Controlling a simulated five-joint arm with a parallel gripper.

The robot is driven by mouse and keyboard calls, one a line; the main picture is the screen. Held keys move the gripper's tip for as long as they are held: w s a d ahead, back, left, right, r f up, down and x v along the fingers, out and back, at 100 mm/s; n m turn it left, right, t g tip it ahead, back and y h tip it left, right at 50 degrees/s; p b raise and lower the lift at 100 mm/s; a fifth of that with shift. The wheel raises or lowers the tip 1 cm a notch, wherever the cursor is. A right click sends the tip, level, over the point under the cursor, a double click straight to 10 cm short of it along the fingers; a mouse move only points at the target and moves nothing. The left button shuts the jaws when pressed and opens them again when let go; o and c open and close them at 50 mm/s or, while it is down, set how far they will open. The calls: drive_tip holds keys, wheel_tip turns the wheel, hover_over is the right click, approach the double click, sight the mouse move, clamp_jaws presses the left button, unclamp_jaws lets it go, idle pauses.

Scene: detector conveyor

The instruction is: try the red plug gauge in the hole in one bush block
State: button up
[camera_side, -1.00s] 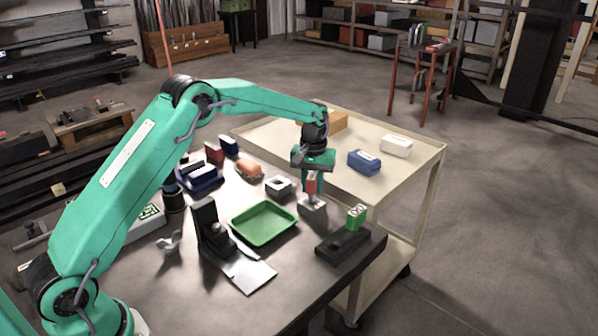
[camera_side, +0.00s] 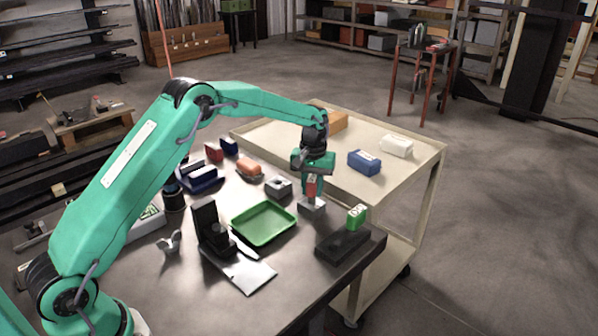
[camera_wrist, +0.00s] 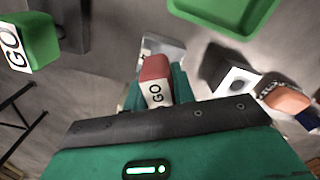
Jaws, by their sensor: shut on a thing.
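My gripper (camera_side: 312,186) is shut on the red plug gauge (camera_side: 311,189) and holds it upright. In the wrist view the gauge (camera_wrist: 155,72) shows a red end and a white label reading "GO" between my fingers. One grey bush block (camera_side: 311,206) stands directly below the gauge; it partly shows behind the gauge in the wrist view (camera_wrist: 172,50). The gauge's lower end is at the block's top, but I cannot tell whether it is inside the hole. A second bush block (camera_side: 278,187) with a dark hole stands apart to the left; the wrist view shows it too (camera_wrist: 234,82).
A green tray (camera_side: 264,224) lies left of the gripper. An orange piece (camera_side: 249,168) is at the back left. A cream cart (camera_side: 427,160) with a blue box (camera_side: 364,162) adjoins behind.

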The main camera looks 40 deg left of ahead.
sight(312, 178)
idle(0.4)
drive_tip(key=shift+r, duration=2)
